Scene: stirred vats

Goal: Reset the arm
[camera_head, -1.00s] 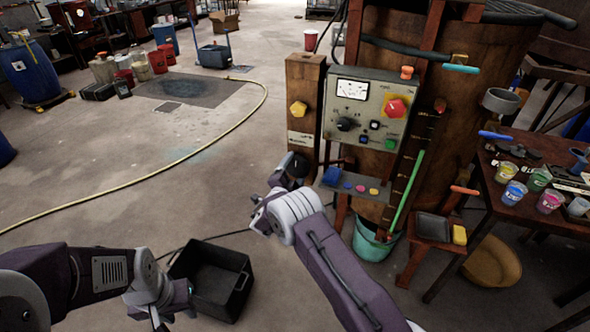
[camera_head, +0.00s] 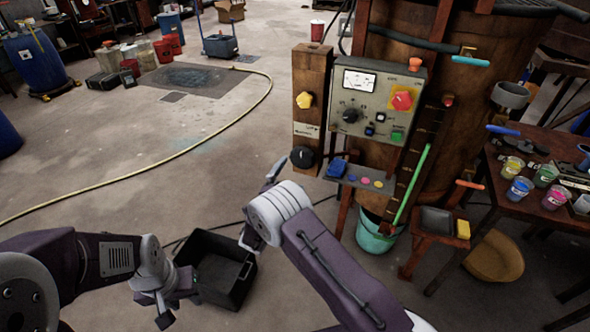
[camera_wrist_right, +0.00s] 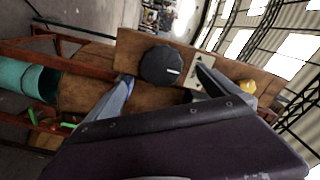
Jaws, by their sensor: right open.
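My right gripper (camera_head: 273,175) is open and empty, to the left of the round black knob (camera_head: 302,156) low on the wooden post in the head view. The right wrist view shows its two fingers (camera_wrist_right: 165,82) spread, with the black knob (camera_wrist_right: 161,65) beyond and between them, apart from them. A white mark shows on the knob's face. My left gripper (camera_head: 165,300) hangs at the lower left, beside the black crate; its fingers are too unclear to tell whether they are open.
A wooden vat (camera_head: 460,110) stands right of centre with a control panel (camera_head: 372,105) and a small shelf of buttons (camera_head: 360,178). A teal bucket (camera_head: 374,236) stands below. An open black crate (camera_head: 232,280) lies on the floor. A table with paint cups (camera_head: 547,175) is at right.

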